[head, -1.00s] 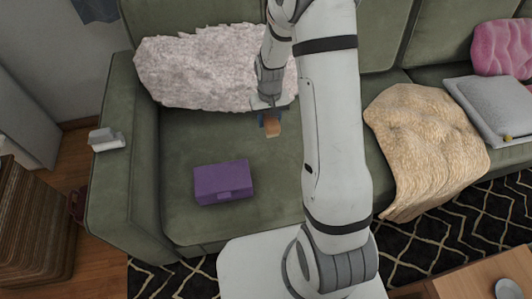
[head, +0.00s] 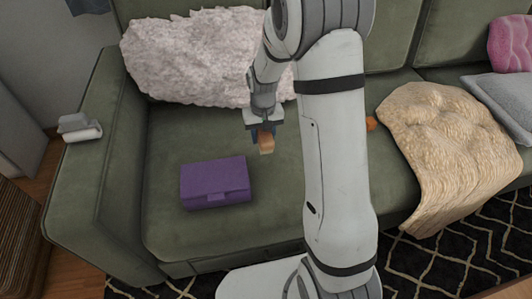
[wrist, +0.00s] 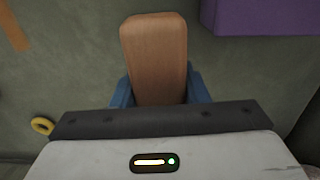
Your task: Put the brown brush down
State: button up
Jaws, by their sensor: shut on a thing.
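The brown brush (wrist: 155,55) is held in my gripper, its wooden body sticking out from between the blue fingers in the wrist view. In the head view the brush (head: 266,146) points down from my gripper (head: 264,131) over the green sofa seat (head: 200,130). My gripper is shut on it. The wrist view shows green cushion around the brush; I cannot tell whether the brush touches it. The far end of the brush is hidden inside the gripper.
A purple box (head: 215,183) lies on the seat just left of and nearer than the brush. A fluffy white pillow (head: 190,58) rests behind. A beige blanket (head: 450,150) is draped at right. A small orange thing (head: 371,124) shows beside my arm.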

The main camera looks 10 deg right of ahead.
aim_at(264, 161)
notch_tip(264, 161, down, 10)
jog(key=b, duration=0.3)
jog(key=shift+r, duration=0.1)
jog(key=shift+f+b, duration=0.35)
jog(key=o, duration=1.2)
jog(key=shift+s, duration=0.1)
notch_tip(264, 161, up, 13)
jog(key=p, duration=0.4)
jog(key=shift+f, duration=0.15)
jog(key=s+r, duration=0.2)
jog(key=r, duration=0.1)
jog(key=s+r, duration=0.1)
jog(key=shift+s+d+r, duration=0.3)
jog(key=shift+d+r, duration=0.05)
jog(key=shift+d, duration=0.05)
jog(key=shift+t, duration=0.6)
jog(key=s+r, duration=0.3)
jog(key=s, duration=0.3)
jog(key=s+d+r, duration=0.1)
jog(key=s+r, duration=0.1)
jog(key=s, duration=0.4)
jog(key=s+r, duration=0.3)
jog(key=s, duration=0.3)
jog(key=shift+s+d+r, duration=0.15)
jog(key=shift+s+r, duration=0.2)
jog(key=shift+s, duration=0.05)
